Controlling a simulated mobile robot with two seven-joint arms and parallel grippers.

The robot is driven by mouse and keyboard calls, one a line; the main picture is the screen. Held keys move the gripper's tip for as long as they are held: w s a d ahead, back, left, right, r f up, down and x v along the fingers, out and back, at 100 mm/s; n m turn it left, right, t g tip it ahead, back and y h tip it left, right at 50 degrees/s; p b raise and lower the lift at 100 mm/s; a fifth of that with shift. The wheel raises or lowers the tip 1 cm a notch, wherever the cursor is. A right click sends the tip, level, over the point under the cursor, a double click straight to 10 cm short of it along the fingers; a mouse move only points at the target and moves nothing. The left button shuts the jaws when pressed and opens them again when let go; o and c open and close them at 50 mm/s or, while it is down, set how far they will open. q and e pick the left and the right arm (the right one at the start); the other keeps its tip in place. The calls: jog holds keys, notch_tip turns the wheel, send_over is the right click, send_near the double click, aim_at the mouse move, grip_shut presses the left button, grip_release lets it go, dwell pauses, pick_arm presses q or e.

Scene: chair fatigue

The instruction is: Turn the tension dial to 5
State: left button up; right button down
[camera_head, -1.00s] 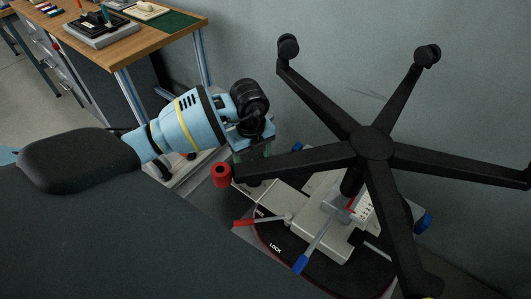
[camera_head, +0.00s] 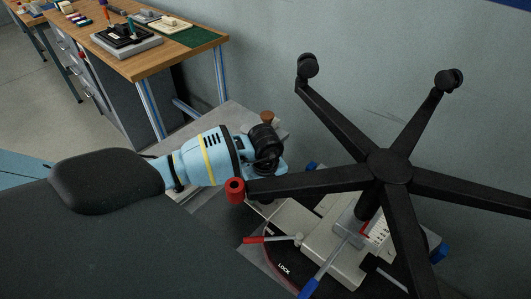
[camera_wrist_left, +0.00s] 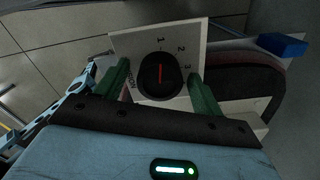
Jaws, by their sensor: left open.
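The tension dial (camera_wrist_left: 160,76) is a round black knob with a red pointer line on a pale plate (camera_wrist_left: 142,42) in the left wrist view. The plate shows the numbers 1, 2 and 3 and sideways lettering. The red line points up the picture, toward the 1. My left gripper (camera_wrist_left: 158,70) is open, with one green finger on each side of the dial; I cannot tell whether they touch it. In the head view my left wrist hides the dial and the fingers. My right gripper is not in view.
An upturned black chair base (camera_head: 389,167) with a red end (camera_head: 235,190) stands close to the right of my wrist. Below it are a pale mechanism (camera_head: 330,262), a red lever (camera_head: 268,239) and a blue-tipped lever (camera_head: 311,288). A wooden workbench (camera_head: 160,60) stands at upper left.

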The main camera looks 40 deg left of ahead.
pick_arm(q)
jog(key=c, duration=1)
